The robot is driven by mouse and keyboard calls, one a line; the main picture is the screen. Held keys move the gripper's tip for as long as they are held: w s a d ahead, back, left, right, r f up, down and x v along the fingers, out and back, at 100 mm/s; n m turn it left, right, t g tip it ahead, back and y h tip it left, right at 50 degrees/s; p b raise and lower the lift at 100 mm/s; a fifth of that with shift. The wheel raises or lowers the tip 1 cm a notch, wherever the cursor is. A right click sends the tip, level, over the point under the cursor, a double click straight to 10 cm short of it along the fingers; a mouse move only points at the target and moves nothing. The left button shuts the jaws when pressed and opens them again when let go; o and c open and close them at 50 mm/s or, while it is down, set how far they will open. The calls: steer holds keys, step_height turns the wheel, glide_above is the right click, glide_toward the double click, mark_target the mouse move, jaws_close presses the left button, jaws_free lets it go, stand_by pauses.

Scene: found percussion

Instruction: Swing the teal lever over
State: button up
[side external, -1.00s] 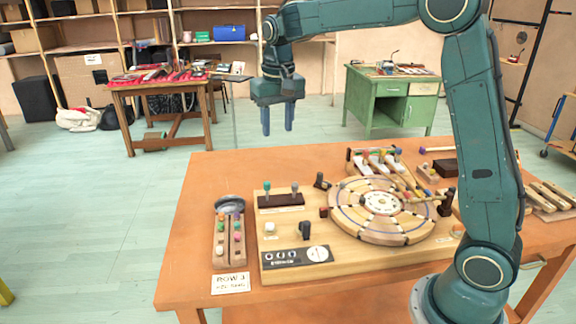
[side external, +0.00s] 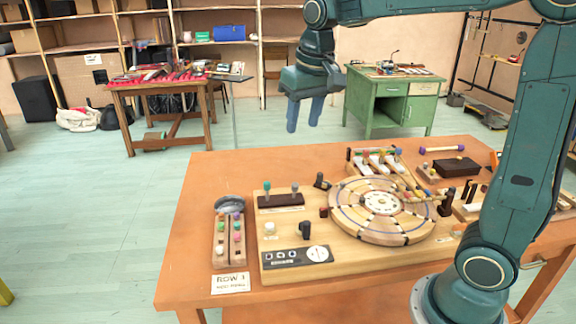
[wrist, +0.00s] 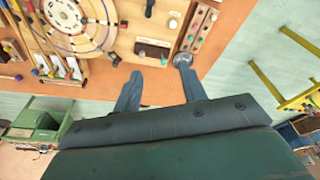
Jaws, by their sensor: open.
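The teal lever (side external: 267,186) has a teal knob and stands roughly upright at the left end of a dark block (side external: 281,201) on the wooden board. A second lever (side external: 294,188) with a greyish knob stands at the block's right end. In the wrist view the teal lever (wrist: 164,61) shows just beyond my fingers. My gripper (side external: 303,126) is open and empty, pointing down, high above and apart from the levers. In the wrist view my gripper (wrist: 161,80) has its two fingers wide apart.
A round segmented wheel (side external: 382,209) lies on the board (side external: 340,262) right of the levers. A wooden rack of coloured knobs (side external: 220,241) and a grey dish (side external: 230,203) stand at left. A small dark post (side external: 321,181) stands close to the levers. The table's left part is bare.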

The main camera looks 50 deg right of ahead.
steer(key=shift+s+r, duration=0.1)
steer(key=shift+s, duration=0.05)
stand_by(0.3)
steer(key=m+g, duration=0.3)
glide_above(267, 182)
step_height(267, 182, down, 10)
steer(key=shift+w+a+f+y, duration=0.15)
steer(key=shift+w+f+y, duration=0.05)
steer(key=shift+f+y, duration=0.1)
steer(key=shift+f, duration=0.1)
step_height(267, 182, down, 14)
steer(key=shift+s+r, duration=0.1)
steer(key=shift+r, duration=0.15)
jaws_close()
